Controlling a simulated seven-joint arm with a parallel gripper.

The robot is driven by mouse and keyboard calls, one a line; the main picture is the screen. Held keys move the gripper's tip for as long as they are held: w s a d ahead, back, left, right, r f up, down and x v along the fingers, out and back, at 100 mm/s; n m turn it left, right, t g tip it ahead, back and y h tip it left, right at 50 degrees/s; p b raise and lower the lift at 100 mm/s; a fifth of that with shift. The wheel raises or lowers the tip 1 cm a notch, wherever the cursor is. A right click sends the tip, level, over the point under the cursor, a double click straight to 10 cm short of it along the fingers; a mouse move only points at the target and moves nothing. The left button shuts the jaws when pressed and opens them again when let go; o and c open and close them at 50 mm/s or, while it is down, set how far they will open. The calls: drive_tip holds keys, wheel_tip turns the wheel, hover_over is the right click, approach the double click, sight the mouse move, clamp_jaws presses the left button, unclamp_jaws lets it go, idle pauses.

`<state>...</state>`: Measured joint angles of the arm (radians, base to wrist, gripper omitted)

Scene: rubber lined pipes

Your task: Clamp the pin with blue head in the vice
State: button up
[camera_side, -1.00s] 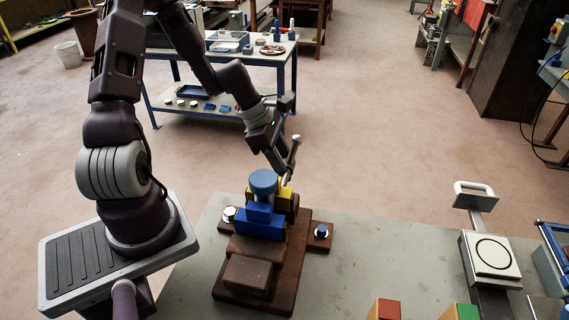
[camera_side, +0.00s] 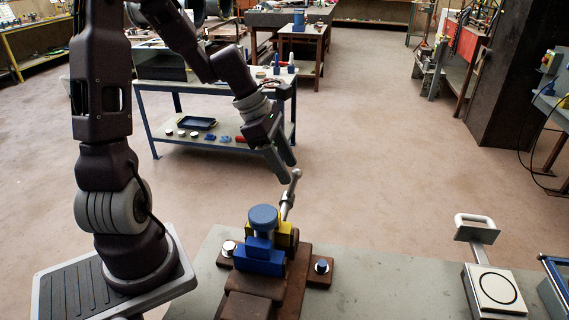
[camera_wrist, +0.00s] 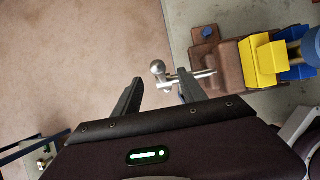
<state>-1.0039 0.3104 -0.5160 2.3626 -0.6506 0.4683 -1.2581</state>
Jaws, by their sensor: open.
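The vice, with a brown body (camera_side: 252,307), a blue jaw (camera_side: 259,263) and a yellow jaw (camera_side: 285,236), stands on the bench. The pin's blue head (camera_side: 263,216) stands upright above the jaws; its shaft is mostly hidden, so I cannot tell how tightly the jaws hold it. The vice's metal handle (camera_side: 287,205) rises behind the yellow jaw and ends in a ball. My gripper (camera_side: 288,173) is open and empty, above and beside the handle's ball end. In the wrist view the handle (camera_wrist: 173,79) shows between the fingertips (camera_wrist: 160,86), and the yellow jaw (camera_wrist: 262,60) is to the right.
A bolt with a blue head (camera_side: 321,266) and a white one (camera_side: 229,247) sit at the vice's sides. A device with a white handle (camera_side: 475,224) stands on the right of the grey bench (camera_side: 395,284). Bench space between is clear. A blue-framed table (camera_side: 150,67) stands behind.

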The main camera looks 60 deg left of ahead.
drive_tip(key=shift+c, duration=0.7)
drive_tip(key=w+d+m, duration=0.1)
drive_tip(key=m, duration=0.1)
drive_tip(key=w+d+r+m+h, duration=0.1)
drive_tip(key=w+m, duration=0.1)
drive_tip(key=shift+r, duration=0.2)
drive_tip(key=c, duration=0.7)
drive_tip(key=w+d+m+g, duration=0.1)
drive_tip(key=m, duration=0.3)
drive_tip(key=w+d+m+g, duration=0.1)
drive_tip(key=w+m, duration=0.1)
drive_tip(key=m, duration=0.2)
drive_tip(key=w+d+r+m+g, duration=0.1)
drive_tip(key=d+m, duration=0.1)
drive_tip(key=m, duration=0.1)
drive_tip(key=shift+w+m+g, duration=0.15)
drive_tip(key=shift+m+g, duration=0.15)
drive_tip(key=shift+m, duration=0.1)
clamp_jaws()
drive_tip(key=w+d+r+m+g+y, duration=0.15)
drive_tip(key=m+y, duration=0.25)
drive_tip(key=m, duration=0.5)
drive_tip(key=w+d+m+g+y, duration=0.1)
drive_tip(key=w+m+g+y, duration=0.2)
drive_tip(key=m, duration=0.6)
drive_tip(key=s+a+f+y, duration=0.1)
drive_tip(key=s+a+f, duration=0.4)
drive_tip(key=s+f, duration=0.2)
drive_tip(key=shift+s+f, duration=0.2)
drive_tip(key=shift+s, duration=0.2)
